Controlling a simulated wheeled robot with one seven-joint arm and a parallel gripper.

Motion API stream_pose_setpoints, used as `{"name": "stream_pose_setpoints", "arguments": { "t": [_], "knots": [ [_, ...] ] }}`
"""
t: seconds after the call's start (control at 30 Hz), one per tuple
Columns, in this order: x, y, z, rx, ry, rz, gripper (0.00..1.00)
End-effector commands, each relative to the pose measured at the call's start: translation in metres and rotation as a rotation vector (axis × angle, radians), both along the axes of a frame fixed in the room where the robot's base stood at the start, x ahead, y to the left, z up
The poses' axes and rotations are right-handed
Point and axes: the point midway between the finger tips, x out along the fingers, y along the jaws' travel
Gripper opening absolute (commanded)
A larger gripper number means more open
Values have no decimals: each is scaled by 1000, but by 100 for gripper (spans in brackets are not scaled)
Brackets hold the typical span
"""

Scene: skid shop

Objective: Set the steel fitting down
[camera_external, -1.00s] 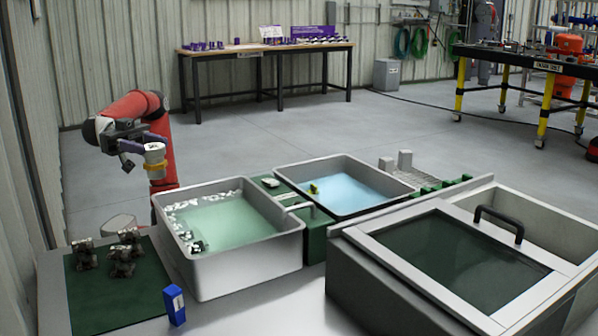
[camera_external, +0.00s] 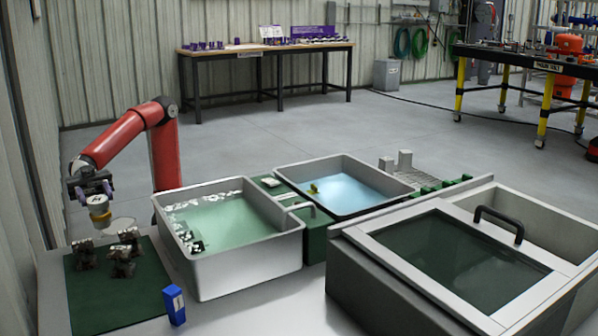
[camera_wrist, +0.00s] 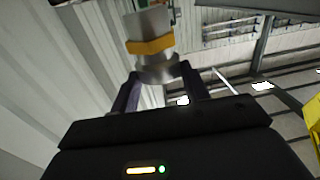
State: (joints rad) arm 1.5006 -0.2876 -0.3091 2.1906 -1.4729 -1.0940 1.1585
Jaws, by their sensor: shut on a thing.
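The steel fitting (camera_external: 98,206) is a pale metal cylinder with a yellow band. My gripper (camera_external: 90,187) is shut on it and holds it in the air above the back left part of the green mat (camera_external: 125,290). In the wrist view the fitting (camera_wrist: 152,42) sits between the two dark fingers of my gripper (camera_wrist: 160,85), its yellow band clear of them. Several dark metal fittings (camera_external: 122,262) stand on the mat, just below and in front of the held one. The exact gap between them cannot be told.
A blue block (camera_external: 175,305) stands beside the mat's right edge. A basin of greenish liquid (camera_external: 250,262) is right of the mat, with a blue-liquid basin (camera_external: 335,210) beyond. A lidded grey tank (camera_external: 375,300) is at right. The mat's front half is clear.

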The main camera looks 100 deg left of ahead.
Motion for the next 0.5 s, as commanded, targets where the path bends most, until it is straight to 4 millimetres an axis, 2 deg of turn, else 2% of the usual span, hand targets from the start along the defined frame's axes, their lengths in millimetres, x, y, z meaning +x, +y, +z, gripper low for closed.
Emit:
{"name": "stream_pose_setpoints", "arguments": {
  "t": [0.03,0.1,0.27,0.5],
  "knots": [
    [-1,0,-13,3,-3,-2,14],
    [0,0,-23,2,-1,-1,14],
    [0,0,-34,0,-1,0,14],
    [0,0,-69,0,-1,0,14]
  ]
}}
